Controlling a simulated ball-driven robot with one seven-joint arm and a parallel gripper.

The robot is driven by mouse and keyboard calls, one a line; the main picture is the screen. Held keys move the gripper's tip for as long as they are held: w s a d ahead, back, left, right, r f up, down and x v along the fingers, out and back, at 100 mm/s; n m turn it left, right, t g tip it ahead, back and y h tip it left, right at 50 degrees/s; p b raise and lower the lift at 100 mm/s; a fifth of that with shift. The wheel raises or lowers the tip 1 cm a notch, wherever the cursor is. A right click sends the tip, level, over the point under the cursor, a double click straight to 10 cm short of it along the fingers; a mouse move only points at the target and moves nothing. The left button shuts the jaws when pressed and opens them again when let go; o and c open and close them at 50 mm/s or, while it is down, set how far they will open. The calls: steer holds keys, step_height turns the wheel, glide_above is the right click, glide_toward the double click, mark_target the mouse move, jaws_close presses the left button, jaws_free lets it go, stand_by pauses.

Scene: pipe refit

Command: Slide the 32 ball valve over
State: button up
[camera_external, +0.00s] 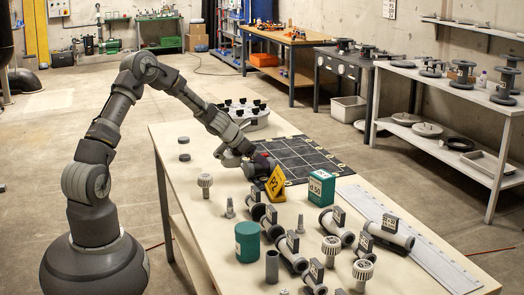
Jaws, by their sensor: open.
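Several grey and dark pipe fittings that look like valves lie on the pale table (185,205), including one in the middle (292,255), one to its right (335,224) and one near the right edge (391,236). Small dark tags stand on them; their writing is too small to read, so I cannot tell which is the 32 ball valve. My gripper (255,164) is open, low at the left front edge of the black gridded mat (298,158). A dark part with a bit of red (265,160) is at its fingers; I cannot tell whether they touch it.
A yellow P2 sign (275,182) stands just in front of my gripper. A green d 50 box (321,187), a green cylinder (247,242) and a dark tube (272,266) stand nearby. A long white ruler-like strip (410,240) lies at right. The table's left side is mostly clear.

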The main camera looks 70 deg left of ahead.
steer(key=shift+r, duration=0.1)
steer(key=p+v, duration=0.1)
steer(key=v, duration=0.6)
steer(key=shift+s+r+p, duration=0.2)
steer(key=shift+s+p, duration=0.1)
